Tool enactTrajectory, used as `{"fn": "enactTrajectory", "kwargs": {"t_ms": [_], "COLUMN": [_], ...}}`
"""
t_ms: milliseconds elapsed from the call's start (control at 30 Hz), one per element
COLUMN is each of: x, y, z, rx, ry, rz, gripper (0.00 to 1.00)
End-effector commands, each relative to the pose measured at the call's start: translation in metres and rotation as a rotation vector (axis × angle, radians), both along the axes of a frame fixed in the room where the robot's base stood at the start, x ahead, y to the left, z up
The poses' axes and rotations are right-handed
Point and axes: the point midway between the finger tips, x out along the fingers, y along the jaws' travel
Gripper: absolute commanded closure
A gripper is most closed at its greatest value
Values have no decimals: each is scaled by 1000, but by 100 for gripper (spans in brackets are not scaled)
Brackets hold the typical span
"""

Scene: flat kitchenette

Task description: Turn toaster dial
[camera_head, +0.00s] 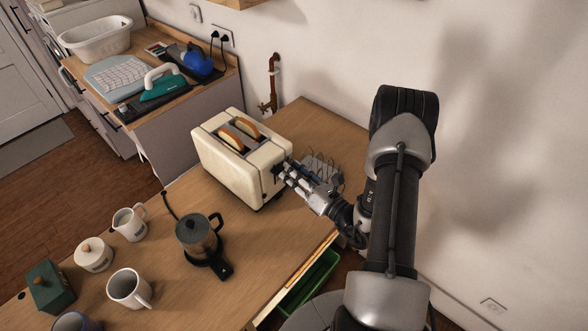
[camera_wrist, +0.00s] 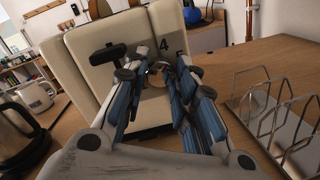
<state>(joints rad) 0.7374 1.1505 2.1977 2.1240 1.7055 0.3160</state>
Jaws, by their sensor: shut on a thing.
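The cream toaster (camera_head: 235,165) stands on the wooden counter with two slices of bread (camera_head: 240,128) in its slots. Its end panel faces my arm. In the wrist view the toaster (camera_wrist: 100,60) fills the upper middle, with its dark lever (camera_wrist: 108,54) at the left. The dial (camera_wrist: 158,72) is a small round knob with a "4" marked above it. My gripper (camera_head: 284,172) is at this end panel. In the wrist view its blue-padded fingers (camera_wrist: 158,85) are closed around the dial, which they partly hide.
A wire rack (camera_head: 322,172) stands on the counter just right of the toaster, close to my gripper. A dark kettle (camera_head: 198,235) on its base, a white jug (camera_head: 130,223) and a white mug (camera_head: 129,289) stand to the left. The wall borders the counter's right.

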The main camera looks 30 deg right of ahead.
Motion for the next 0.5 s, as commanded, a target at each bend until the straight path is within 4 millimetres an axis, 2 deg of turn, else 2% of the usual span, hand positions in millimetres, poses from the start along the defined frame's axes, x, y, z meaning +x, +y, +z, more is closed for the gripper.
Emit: {"fn": "enactTrajectory", "kwargs": {"t_ms": [500], "x": [0], "y": [0], "z": [2], "rx": [370], "ry": [135], "rz": [1], "gripper": [98]}}
